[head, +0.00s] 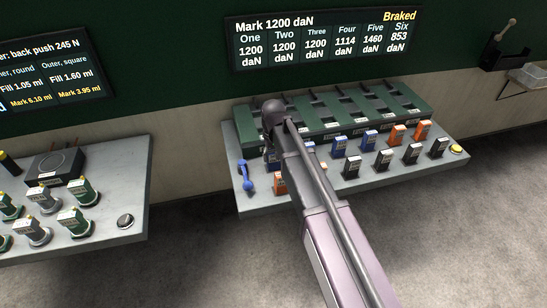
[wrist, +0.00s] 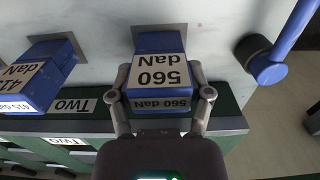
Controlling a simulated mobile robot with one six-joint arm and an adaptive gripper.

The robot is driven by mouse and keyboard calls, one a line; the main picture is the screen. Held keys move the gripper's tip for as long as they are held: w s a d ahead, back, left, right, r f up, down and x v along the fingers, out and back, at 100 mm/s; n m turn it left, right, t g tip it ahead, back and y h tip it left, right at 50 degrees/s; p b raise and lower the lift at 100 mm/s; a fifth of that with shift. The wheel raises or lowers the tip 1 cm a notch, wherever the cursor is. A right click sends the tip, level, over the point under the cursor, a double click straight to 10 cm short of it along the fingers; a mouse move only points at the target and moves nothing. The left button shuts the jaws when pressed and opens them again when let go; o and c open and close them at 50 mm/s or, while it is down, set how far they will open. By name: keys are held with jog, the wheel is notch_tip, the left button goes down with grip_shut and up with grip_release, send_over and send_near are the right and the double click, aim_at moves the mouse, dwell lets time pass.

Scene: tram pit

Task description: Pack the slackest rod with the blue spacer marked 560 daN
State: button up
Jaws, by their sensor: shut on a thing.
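In the wrist view my gripper (wrist: 163,82) has its two fingers closed on the sides of a blue spacer (wrist: 160,42) labelled 560 daN. The spacer is at the bench top, near a grey square patch; I cannot tell whether it is lifted. In the head view my arm hides the gripper and this spacer. The green rack (head: 388,103) with several rod slots runs along the back of the bench. The board (head: 325,40) reads One, Two and Three 1200, Four 1114, Five 1460 and Six 853 daN, so Six is lowest. It also reads Braked.
Another blue spacer (wrist: 30,82), apparently marked 415 daN, is left of my gripper. A blue handle (head: 246,177) lies at the bench's left end. Orange, blue and black spacers (head: 383,159) stand to the right, with a yellow button (head: 456,149). A separate bench (head: 110,165) is at left.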

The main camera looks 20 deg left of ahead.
jog(key=shift+r, duration=0.1)
notch_tip(320, 180, up, 10)
jog(key=p, duration=1)
jog(key=shift+d, duration=0.1)
dwell(0.9)
